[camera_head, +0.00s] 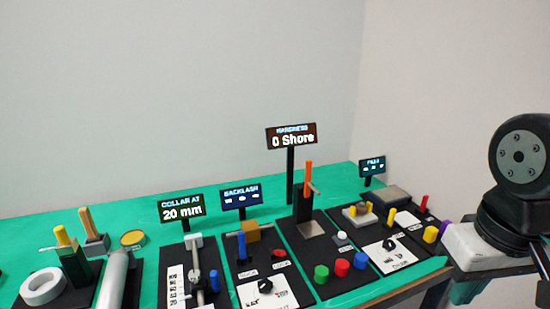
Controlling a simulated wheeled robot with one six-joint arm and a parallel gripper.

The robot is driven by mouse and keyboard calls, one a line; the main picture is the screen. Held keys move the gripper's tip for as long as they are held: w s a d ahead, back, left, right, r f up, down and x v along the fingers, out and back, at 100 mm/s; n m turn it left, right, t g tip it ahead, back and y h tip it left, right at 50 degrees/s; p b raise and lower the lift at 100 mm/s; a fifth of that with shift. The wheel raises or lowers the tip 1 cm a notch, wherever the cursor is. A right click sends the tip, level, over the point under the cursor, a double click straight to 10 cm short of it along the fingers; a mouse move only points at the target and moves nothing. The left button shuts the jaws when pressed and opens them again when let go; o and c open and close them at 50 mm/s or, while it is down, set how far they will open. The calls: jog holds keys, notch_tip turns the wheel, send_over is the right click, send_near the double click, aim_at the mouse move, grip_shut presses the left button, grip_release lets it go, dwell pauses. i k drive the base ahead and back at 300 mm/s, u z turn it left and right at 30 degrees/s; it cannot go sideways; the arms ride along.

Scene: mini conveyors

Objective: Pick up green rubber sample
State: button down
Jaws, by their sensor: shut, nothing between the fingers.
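The green rubber sample (321,274) is a short round cylinder standing upright near the front of the black hardness-tester board (318,249). It is the leftmost in a row with a red sample (341,267) and a blue sample (361,260). My gripper (482,258) is at the right edge, below my black wrist, well to the right of the green sample and apart from it. It is shut and holds nothing. Its fingertips do not show clearly.
The hardness tester (305,205) has an orange lever, and its display (291,137) reads 0 Shore. The collar display (182,209) reads 20 mm. A white roll (43,287) lies at the left. Bare green tabletop (345,302) shows in front.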

aim_at(321, 276)
jog(key=z, duration=2.05)
jog(key=k, duration=1.25)
jog(key=u, duration=1.85)
jog(key=i, duration=0.5)
jog(key=u, duration=0.15)
